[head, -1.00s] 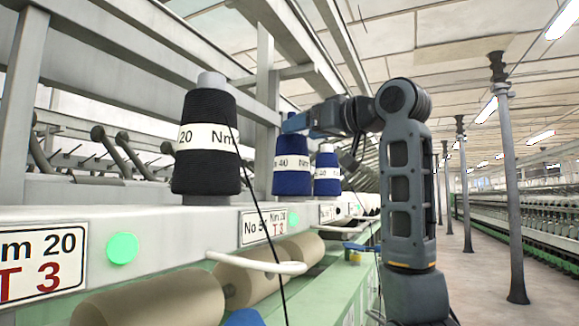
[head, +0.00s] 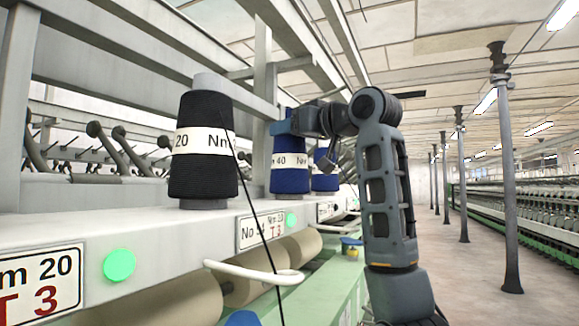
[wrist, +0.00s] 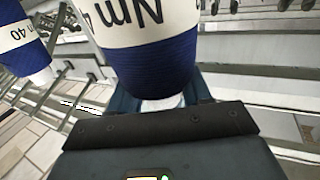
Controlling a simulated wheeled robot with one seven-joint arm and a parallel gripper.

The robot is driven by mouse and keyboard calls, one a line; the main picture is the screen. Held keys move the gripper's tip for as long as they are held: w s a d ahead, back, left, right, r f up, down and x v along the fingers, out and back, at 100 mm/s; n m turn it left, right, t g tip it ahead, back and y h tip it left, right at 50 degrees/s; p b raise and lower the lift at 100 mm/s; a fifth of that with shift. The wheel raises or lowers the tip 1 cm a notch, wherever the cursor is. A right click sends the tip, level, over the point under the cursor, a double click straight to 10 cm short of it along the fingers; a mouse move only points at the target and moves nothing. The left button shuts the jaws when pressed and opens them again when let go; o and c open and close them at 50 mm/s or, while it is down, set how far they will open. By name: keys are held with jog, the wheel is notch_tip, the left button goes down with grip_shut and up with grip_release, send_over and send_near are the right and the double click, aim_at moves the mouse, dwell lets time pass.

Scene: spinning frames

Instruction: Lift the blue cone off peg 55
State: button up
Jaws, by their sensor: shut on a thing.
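A blue cone with a white "40" label band (head: 289,178) stands upright at the machine's shelf, beyond the black cone. My gripper (head: 284,127) is at its narrow top and shut on it. In the wrist view the same blue cone (wrist: 155,68) fills the upper middle, its narrow end between my fingers (wrist: 163,100). The head view does not show clearly whether its base touches the shelf. Its peg is hidden, and I cannot read a "55" sign.
A black cone (head: 203,115) stands nearer on the shelf (head: 150,228), with a dark thread running down from it. Another blue cone (head: 324,181) stands just beyond the held one, and it also shows in the wrist view (wrist: 22,42). Grey frame beams (head: 262,75) rise behind. The aisle floor (head: 470,265) at right is clear.

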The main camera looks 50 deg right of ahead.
grip_shut()
jog(key=shift+r, duration=0.1)
dwell(0.4)
